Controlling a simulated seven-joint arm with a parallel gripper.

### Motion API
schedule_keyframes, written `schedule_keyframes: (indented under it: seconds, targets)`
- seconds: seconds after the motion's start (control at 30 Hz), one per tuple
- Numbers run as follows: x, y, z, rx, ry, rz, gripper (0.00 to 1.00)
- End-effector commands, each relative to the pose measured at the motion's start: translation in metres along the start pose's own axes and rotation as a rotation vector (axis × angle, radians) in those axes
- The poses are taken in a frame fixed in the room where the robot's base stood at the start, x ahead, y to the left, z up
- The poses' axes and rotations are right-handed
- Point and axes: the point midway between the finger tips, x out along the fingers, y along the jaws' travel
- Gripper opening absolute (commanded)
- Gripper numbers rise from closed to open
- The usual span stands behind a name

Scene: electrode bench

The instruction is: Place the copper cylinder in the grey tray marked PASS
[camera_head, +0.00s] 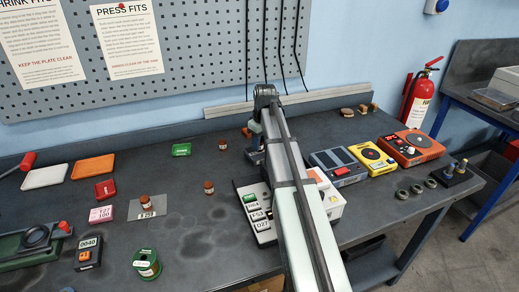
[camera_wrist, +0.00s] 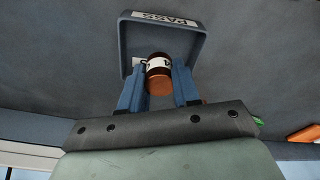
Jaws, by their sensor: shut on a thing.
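In the wrist view, a copper cylinder (camera_wrist: 158,86) with a white label band and dark end is held between the blue fingers of my gripper (camera_wrist: 160,76). The grey tray (camera_wrist: 203,45) marked PASS lies beyond it, its label on the far wall. The cylinder overlaps the tray's near part in this view. I cannot tell whether it touches the tray floor. In the head view, my gripper (camera_head: 256,150) is near the back of the bench, largely hidden by my arm. The tray cannot be made out there.
Other small copper-brown cylinders stand left of my arm: one near the back (camera_head: 222,144), one mid-bench (camera_head: 208,187), one on a grey plate (camera_head: 145,202). A label board (camera_head: 250,205) lies beside my arm. Instruments (camera_head: 411,148) stand at right.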

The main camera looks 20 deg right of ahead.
Motion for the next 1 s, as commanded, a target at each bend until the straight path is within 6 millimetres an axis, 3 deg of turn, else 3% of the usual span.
schedule_keyframes:
  seconds: [0.23,0.63,0.67,0.9,1.0]
  targets:
    - [0.027,-0.001,0.004,0.000,-0.001,-0.001,0.00]
    - [0.031,0.000,0.004,0.000,0.000,-0.001,0.00]
    - [0.031,0.000,0.004,0.000,-0.001,-0.001,0.32]
    - [0.031,0.000,0.004,0.000,0.000,0.000,0.55]
    - [0.031,0.000,0.004,0.000,0.000,0.000,0.57]
